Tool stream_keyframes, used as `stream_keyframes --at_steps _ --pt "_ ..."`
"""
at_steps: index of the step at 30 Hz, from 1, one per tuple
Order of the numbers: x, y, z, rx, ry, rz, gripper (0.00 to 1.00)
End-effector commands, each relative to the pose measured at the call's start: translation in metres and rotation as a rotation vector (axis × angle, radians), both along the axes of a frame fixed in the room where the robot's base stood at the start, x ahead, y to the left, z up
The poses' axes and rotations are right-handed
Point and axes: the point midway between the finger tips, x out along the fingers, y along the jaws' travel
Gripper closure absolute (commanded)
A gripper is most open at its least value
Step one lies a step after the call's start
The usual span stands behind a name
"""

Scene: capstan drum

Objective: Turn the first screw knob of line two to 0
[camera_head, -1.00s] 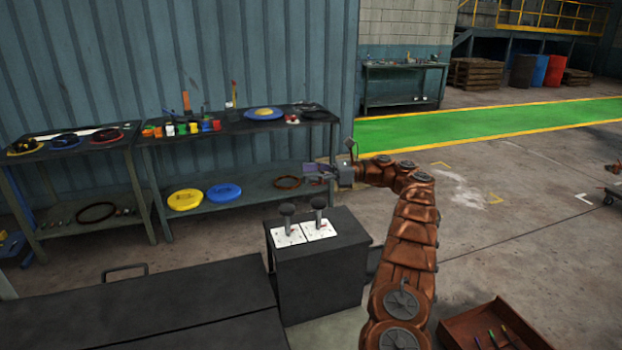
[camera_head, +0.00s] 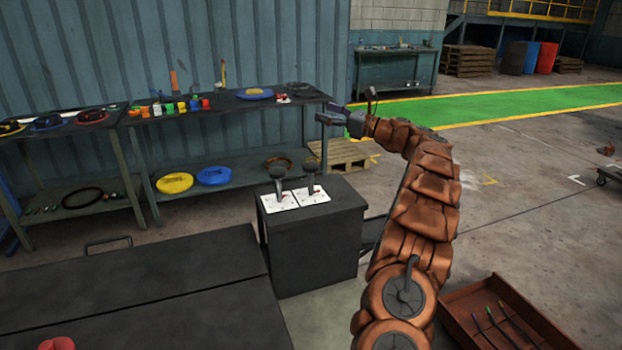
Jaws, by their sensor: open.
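My gripper (camera_head: 333,116) is raised at the end of my copper-coloured arm. It points left, in front of the right end of the long shelf table. It is open, holds nothing I can make out, and is apart from everything near it. No screw knob can be clearly identified. A red rounded object (camera_head: 57,343), cut off by the bottom edge at the left, may be a knob. A black box (camera_head: 315,240) below my gripper carries two dark upright levers, the left lever (camera_head: 278,178) and the right lever (camera_head: 311,172), on white plates with small markings too small to read.
A wide black surface (camera_head: 150,300) with a handle (camera_head: 108,243) fills the lower left. The shelf table (camera_head: 240,120) holds coloured cups and discs. A wooden pallet (camera_head: 345,155) lies behind the box. An open brown tray (camera_head: 470,300) is at lower right.

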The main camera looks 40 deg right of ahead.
Motion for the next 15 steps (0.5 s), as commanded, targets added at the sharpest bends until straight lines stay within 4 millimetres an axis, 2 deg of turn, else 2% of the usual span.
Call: stream_keyframes --at_steps 8,15 --pt "-0.018 -0.021 -0.011 0.031 -0.023 -0.193 0.22" --pt "-0.038 -0.025 -0.027 0.056 -0.015 -0.328 0.22"
